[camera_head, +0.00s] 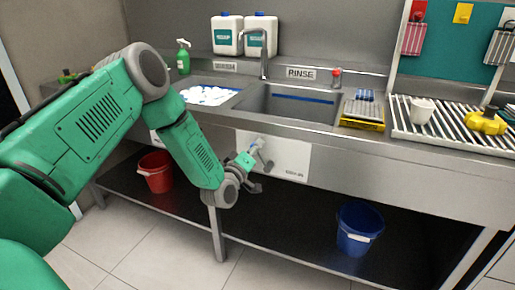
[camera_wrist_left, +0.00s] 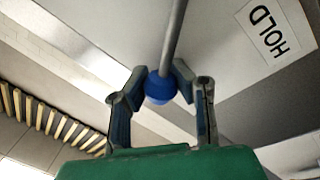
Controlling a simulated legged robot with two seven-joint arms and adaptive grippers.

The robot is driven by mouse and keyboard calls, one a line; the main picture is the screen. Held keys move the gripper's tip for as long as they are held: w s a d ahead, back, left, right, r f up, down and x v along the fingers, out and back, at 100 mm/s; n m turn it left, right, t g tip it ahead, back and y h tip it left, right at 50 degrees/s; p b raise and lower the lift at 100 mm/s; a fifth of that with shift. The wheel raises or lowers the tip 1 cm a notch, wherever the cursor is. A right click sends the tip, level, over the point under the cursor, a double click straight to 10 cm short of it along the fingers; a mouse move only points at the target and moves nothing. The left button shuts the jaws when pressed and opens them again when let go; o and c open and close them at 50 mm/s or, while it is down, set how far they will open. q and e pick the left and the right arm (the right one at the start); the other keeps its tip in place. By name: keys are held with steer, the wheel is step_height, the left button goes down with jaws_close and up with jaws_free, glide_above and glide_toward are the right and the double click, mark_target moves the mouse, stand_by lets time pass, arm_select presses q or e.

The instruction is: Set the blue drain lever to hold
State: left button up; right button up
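The blue drain lever shows in the left wrist view as a round blue knob (camera_wrist_left: 160,88) on a thin grey rod. A white HOLD label (camera_wrist_left: 268,32) is on the panel to the right of the rod. My left gripper (camera_wrist_left: 160,80) has its two fingers closed in on either side of the knob, and they look in contact with it. In the head view my left gripper (camera_head: 258,165) is in front of the white panel (camera_head: 290,160) below the sink; the knob cannot be made out there. My right gripper is not in view.
The sink basin (camera_head: 290,103) is above the panel, with a RINSE label (camera_head: 301,73) behind it. A red bucket (camera_head: 155,172) and a blue bucket (camera_head: 358,230) stand on the lower shelf.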

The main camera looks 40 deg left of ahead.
arm_select(q)
steer(key=o, duration=0.5)
steer(key=shift+s+a+f, duration=0.15)
steer(key=shift+s+a, duration=0.1)
steer(key=shift+a, duration=0.05)
steer(key=s, duration=0.4)
steer(key=s+d+f, duration=0.1)
steer(key=s, duration=0.6)
steer(key=shift+s+d+f, duration=0.3)
steer(key=shift+d+f, duration=0.05)
steer(key=shift+d, duration=0.05)
steer(key=s+d+f+m+g+h, duration=0.2)
steer(key=s+d+f+m+g, duration=0.2)
steer(key=s+d+f+g, duration=0.25)
steer(key=s+d+f+m+g+h, duration=0.3)
steer(key=s+d+f+m+g, duration=0.15)
steer(key=d+f, duration=0.45)
steer(key=s+f+m+g, duration=0.1)
steer(key=s+g, duration=0.1)
steer(key=s, duration=0.4)
steer(key=s+f+m+g+y, duration=0.1)
steer(key=s+f+m+g, duration=0.1)
steer(key=s, duration=0.5)
steer(key=s+f+m+g+y, duration=0.1)
steer(key=s+f+g, duration=0.1)
steer(key=s, duration=0.5)
steer(key=shift+a+f+m+g, duration=0.25)
steer(key=shift+g, duration=0.55)
